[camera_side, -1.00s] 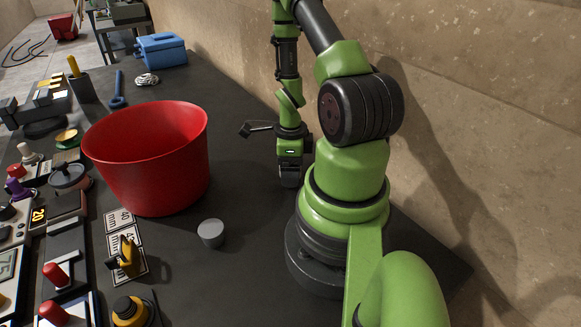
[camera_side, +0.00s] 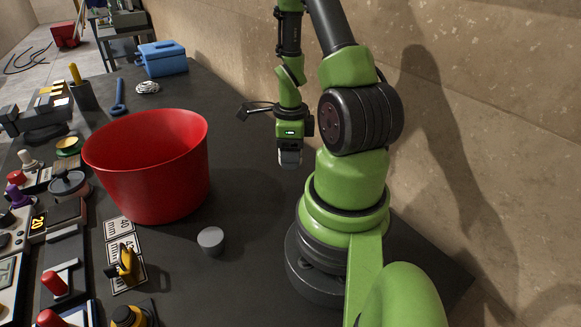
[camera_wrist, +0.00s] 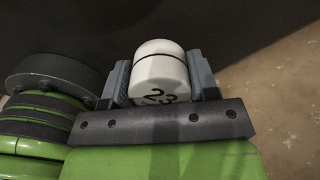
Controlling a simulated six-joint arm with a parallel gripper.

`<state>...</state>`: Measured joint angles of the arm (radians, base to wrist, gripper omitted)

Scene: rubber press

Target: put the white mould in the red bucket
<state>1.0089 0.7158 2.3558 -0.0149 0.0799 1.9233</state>
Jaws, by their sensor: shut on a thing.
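The white mould (camera_wrist: 160,70) is a small rounded cylinder with dark digits and a dark line around it. In the wrist view it sits between the two fingers of my gripper (camera_wrist: 160,80), which is shut on it. In the side view my gripper (camera_side: 290,158) hangs above the dark table, to the right of the red bucket and apart from it. The mould is hard to make out there. The red bucket (camera_side: 150,180) stands upright on the table, left of centre. Its open top faces up, and its floor is hidden.
A grey cylinder (camera_side: 211,241) stands on the table right of the bucket's base. Number cards (camera_side: 120,228) and a yellow clip (camera_side: 124,262) lie in front. Several instruments crowd the left edge. A blue box (camera_side: 163,58) is at the back. A wall runs along the right.

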